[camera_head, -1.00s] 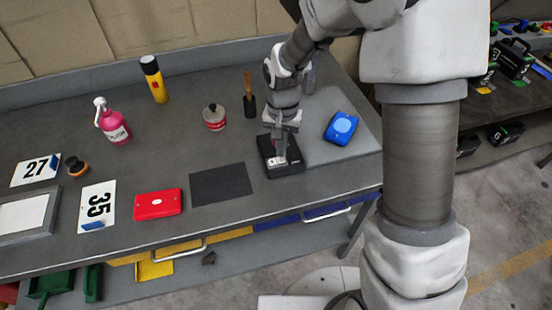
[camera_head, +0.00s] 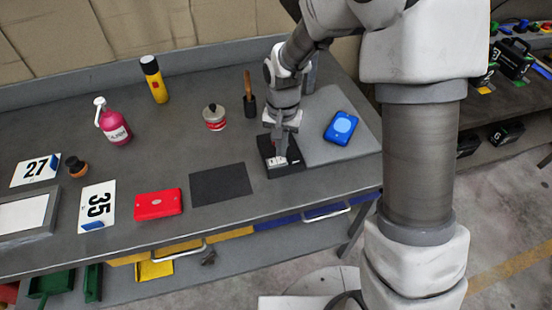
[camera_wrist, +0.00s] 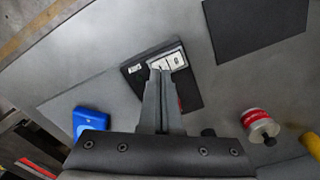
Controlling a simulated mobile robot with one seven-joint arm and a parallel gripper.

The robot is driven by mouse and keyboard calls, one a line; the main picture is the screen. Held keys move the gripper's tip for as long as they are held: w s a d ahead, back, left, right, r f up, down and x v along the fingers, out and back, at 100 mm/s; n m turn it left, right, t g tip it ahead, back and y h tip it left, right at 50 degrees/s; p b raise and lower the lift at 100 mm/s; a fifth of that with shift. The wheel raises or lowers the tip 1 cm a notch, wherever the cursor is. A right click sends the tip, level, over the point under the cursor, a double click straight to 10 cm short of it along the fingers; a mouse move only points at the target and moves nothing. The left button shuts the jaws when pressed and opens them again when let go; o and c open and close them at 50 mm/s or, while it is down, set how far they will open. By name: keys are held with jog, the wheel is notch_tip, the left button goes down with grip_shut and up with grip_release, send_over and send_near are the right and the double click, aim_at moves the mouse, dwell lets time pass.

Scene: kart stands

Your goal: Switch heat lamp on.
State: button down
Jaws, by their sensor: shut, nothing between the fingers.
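A black switch box (camera_head: 296,153) lies near the front edge of the bench, left of the grey mat. Its white rocker switch (camera_head: 277,161) faces up on the front part of the box. The box (camera_wrist: 192,92) and the white switch (camera_wrist: 178,58) also show in the wrist view. My gripper (camera_head: 281,151) is shut and empty, pointing down over the box. In the wrist view its fingertips (camera_wrist: 159,72) lie at the edge of the switch and cover part of it. I cannot tell whether they touch it. I cannot make out a heat lamp.
A blue box (camera_head: 341,127) lies on the grey mat (camera_head: 337,155) to the right. A black mat (camera_head: 220,184) and a red box (camera_head: 158,204) lie to the left. A red-and-white can (camera_head: 214,118) and a brush (camera_head: 249,97) stand behind.

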jog(key=shift+f+b, duration=0.75)
jog(key=shift+f, duration=0.25)
dwell(0.3)
jog(key=shift+r, duration=0.15)
jog(key=shift+r+p, duration=2.4)
jog(key=shift+r, duration=1)
jog(key=s+d+r+t, duration=0.1)
jog(key=s+d+r, duration=0.15)
jog(key=r, duration=0.25)
jog(key=s+d+r+n+t, duration=0.1)
jog(key=s+d+r, duration=0.15)
jog(key=r, duration=0.25)
jog(key=s+d+r+t, duration=0.1)
jog(key=s+d+r, duration=0.15)
jog(key=r, duration=0.25)
jog(key=s+d+r+n+t, duration=0.1)
jog(key=s+d+r, duration=0.1)
jog(key=s, duration=0.3)
jog(key=s+d+r+t, duration=0.1)
jog(key=s+d+r, duration=0.2)
jog(key=s, duration=0.3)
jog(key=shift+r+n+t, duration=0.3)
jog(key=shift+r+n, duration=0.05)
jog(key=shift+n, duration=0.05)
